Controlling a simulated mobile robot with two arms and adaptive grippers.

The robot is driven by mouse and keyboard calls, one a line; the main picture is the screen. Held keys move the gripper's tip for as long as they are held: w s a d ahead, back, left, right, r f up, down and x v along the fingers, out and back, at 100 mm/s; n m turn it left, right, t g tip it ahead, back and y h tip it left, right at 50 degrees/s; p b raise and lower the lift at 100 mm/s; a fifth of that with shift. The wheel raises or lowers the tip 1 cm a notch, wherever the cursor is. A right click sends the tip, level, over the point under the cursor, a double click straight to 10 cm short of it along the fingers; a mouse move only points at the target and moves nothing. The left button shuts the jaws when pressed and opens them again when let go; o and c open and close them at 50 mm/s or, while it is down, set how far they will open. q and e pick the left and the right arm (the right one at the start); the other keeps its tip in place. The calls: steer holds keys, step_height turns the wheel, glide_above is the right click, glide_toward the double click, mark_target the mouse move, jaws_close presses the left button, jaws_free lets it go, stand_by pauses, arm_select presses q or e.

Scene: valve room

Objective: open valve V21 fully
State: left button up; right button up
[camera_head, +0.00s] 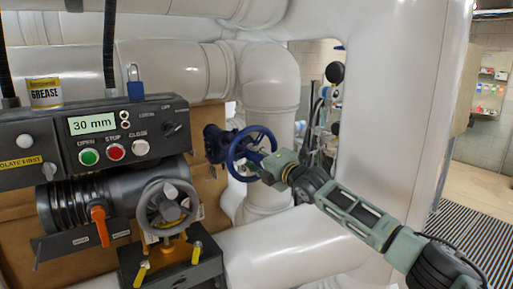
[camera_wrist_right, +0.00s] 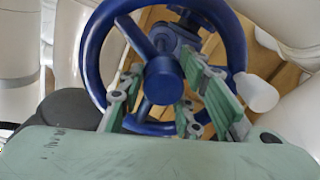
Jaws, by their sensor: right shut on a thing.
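A blue handwheel valve (camera_head: 230,158) stands out from the pipework right of the control box. No V21 label is readable on it. In the right wrist view its rim (camera_wrist_right: 93,52) and hub fill the upper middle. My right gripper (camera_head: 259,164) is at the wheel's front and lower right, shut on the wheel. In the right wrist view its green and grey fingers (camera_wrist_right: 168,95) reach in among the spokes on both sides of the hub. Exactly which part they press on is partly hidden. My left gripper is not in view.
A control box (camera_head: 60,150) with buttons and a "30 mm" display is at left. Below it are a grey handwheel (camera_head: 144,211) and an orange lever (camera_head: 100,226). A grease tin (camera_head: 45,93) and blue padlock (camera_head: 135,91) are on top. Large white pipes (camera_head: 270,75) crowd the wheel.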

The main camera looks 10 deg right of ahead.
steer(key=n+p, duration=0.2)
steer(key=n, duration=0.1)
steer(key=shift+f, duration=0.2)
steer(key=n, duration=0.3)
steer(key=n+p, duration=0.1)
steer(key=n, duration=0.2)
steer(key=shift+d+f+n, duration=0.1)
steer(key=shift+f+n, duration=0.1)
steer(key=shift+n, duration=0.1)
